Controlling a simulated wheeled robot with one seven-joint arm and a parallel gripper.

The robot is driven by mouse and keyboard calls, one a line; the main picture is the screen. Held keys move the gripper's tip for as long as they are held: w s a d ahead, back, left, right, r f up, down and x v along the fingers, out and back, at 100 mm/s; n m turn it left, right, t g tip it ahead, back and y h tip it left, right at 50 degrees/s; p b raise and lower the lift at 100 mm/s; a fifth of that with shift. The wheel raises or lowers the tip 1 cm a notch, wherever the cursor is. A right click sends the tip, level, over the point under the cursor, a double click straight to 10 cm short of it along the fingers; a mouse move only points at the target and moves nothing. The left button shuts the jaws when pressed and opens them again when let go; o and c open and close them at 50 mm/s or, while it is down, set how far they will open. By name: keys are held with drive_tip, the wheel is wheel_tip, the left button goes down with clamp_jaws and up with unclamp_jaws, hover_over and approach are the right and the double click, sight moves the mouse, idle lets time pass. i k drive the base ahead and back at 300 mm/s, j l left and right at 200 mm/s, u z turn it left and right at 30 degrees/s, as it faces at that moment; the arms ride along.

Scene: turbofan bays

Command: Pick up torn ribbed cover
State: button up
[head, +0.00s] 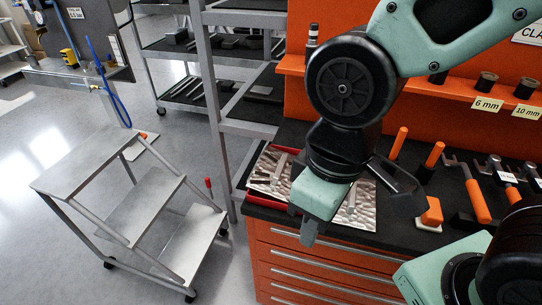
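Silver, rippled sheet metal with raised strips shows on the dark bench top on both sides of my gripper, a left part (271,172) and a right part (357,209). It may be the torn ribbed cover. I cannot tell whether this is one piece or two, and no tear is clear. My gripper (308,232) hangs in front of the metal, pointing down, and hides its middle. One grey fingertip shows at its lower end; I cannot tell how far the fingers are apart or whether they touch anything.
A red tray edge (262,200) shows by the left metal. Orange-handled tools (477,200) and an orange block (432,212) lie to the right. An orange drawer cabinet (325,268) is below. A grey step stand (137,200) is on the left floor.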

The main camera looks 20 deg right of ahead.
sight(270, 175)
drive_tip(key=i+j, duration=0.1)
drive_tip(key=j, duration=0.25)
drive_tip(key=i+j, duration=0.15)
drive_tip(key=j, duration=0.2)
drive_tip(key=i+j, duration=0.1)
drive_tip(key=j, duration=0.2)
drive_tip(key=i+j, duration=0.15)
drive_tip(key=j, duration=0.2)
drive_tip(key=i+j, duration=0.1)
drive_tip(key=j, duration=0.25)
drive_tip(key=i+j+z, duration=0.15)
drive_tip(key=j, duration=0.3)
drive_tip(key=i+j+z, duration=0.15)
drive_tip(key=j, duration=0.35)
drive_tip(key=j+z, duration=0.1)
drive_tip(key=j, duration=0.35)
drive_tip(key=i+j+z, duration=0.15)
drive_tip(key=j, duration=0.35)
drive_tip(key=z, duration=1.7)
